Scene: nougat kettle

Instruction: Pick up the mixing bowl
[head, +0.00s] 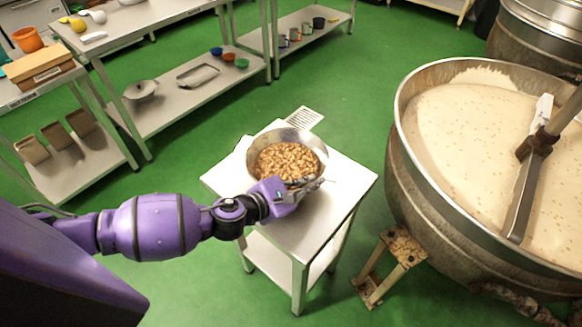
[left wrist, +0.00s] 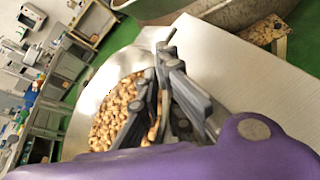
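The mixing bowl (head: 309,139) is a shiny metal bowl holding brown nuts (head: 287,161). It appears to rest on a small white-topped table (head: 345,185). My left gripper (head: 309,185) is at the bowl's near right rim. In the left wrist view, the bowl (left wrist: 127,64) and nuts lie to the left of the dark gripper fingers (left wrist: 162,75). The fingers are close together at the rim, one over the nuts side and one over the table side. Whether they clamp the rim is hard to see. My right gripper is not in view.
A large kettle (head: 400,165) of pale nut mixture with a metal stirrer (head: 530,185) stands right of the small table. Metal shelving tables (head: 165,112) with bowls and trays stand at the upper left.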

